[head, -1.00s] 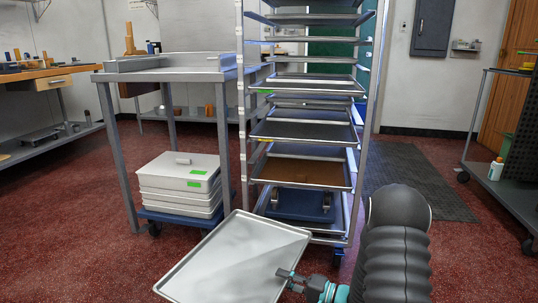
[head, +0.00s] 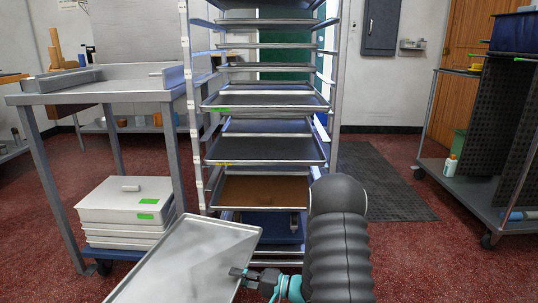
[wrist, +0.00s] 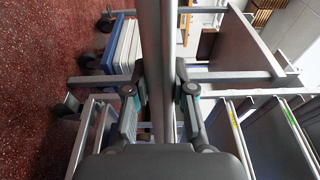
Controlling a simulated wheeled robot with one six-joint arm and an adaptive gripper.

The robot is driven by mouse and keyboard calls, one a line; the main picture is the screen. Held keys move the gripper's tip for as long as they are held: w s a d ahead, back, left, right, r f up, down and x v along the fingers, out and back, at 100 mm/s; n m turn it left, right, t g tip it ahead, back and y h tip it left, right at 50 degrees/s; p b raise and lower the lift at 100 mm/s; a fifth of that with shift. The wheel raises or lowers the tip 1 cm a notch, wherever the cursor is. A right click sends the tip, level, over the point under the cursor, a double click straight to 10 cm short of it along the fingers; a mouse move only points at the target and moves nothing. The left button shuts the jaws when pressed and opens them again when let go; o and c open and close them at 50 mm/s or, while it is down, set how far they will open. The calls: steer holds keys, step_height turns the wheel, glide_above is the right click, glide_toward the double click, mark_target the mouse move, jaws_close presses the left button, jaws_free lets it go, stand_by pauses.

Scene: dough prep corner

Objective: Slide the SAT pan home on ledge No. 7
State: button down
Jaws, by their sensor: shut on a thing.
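My gripper (head: 262,277) is shut on the right edge of a flat grey metal pan (head: 190,262), low in front of the rack. In the wrist view the same pan (wrist: 161,45) shows edge-on between the two fingers (wrist: 160,105). No SAT label is readable on it. The tall rack (head: 187,110) stands ahead, with several ledges and pans. One pan has a green tag (head: 221,109), one below it a yellow tag (head: 225,164), and a lower one holds a brown layer (head: 262,191). I cannot read which ledge is No. 7. The held pan is tilted in the head view and outside the rack.
A steel table (head: 95,95) stands left of the rack, with stacked white lidded boxes (head: 125,203) on a low blue dolly beneath. A grey cart (head: 470,195) stands at right. A dark floor mat (head: 385,185) lies right of the rack. Red floor between is clear.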

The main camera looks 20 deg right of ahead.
step_height(320, 180, up, 11)
steer(key=p, duration=0.9)
